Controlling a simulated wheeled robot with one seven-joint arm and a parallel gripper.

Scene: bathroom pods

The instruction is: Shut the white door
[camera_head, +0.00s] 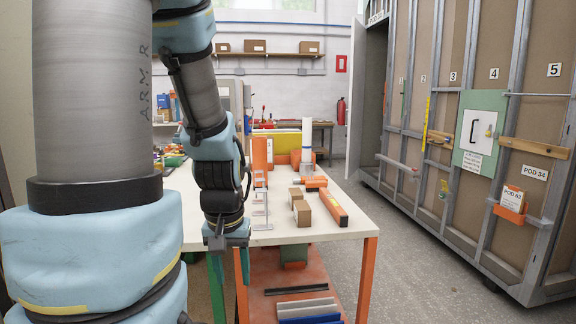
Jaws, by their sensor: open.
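A tall white door (356,95) stands ajar at the far end of the pod wall on the right, seen nearly edge-on. A dark opening (376,100) shows between it and the pod's corner. Its handle cannot be made out from here. My gripper (227,248) hangs pointing down at the near left edge of the worktable, far from the door. Its jaws are open and nothing shows between them.
Clear grey floor (405,255) runs between table and pod wall (470,215). A red fire extinguisher (341,111) hangs at the back.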

